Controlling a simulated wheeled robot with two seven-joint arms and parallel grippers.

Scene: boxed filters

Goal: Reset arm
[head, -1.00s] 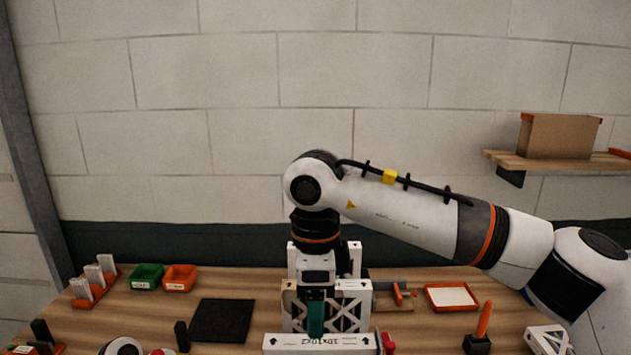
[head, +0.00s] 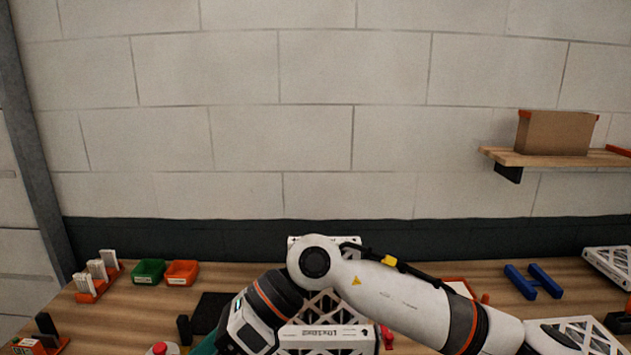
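My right arm comes in from the right, bends at an elbow in the middle and slopes down to the lower left. Its gripper (head: 205,346) shows only as a bit of teal at the bottom edge, left of centre. Its fingertips are cut off, so its opening cannot be told. White-framed boxed filters (head: 327,333) with lattice sides and printing stand at the bottom centre, partly hidden behind my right arm. Nothing is seen held. My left gripper is out of view.
A green bin (head: 148,271) and an orange bin (head: 181,272) stand at the left, beside a rack of white pieces (head: 97,272). A black mat (head: 208,310) lies nearer the middle. Blue bars (head: 534,281) and another white filter (head: 609,266) lie at the right. A shelf (head: 560,157) holds a cardboard box (head: 555,134).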

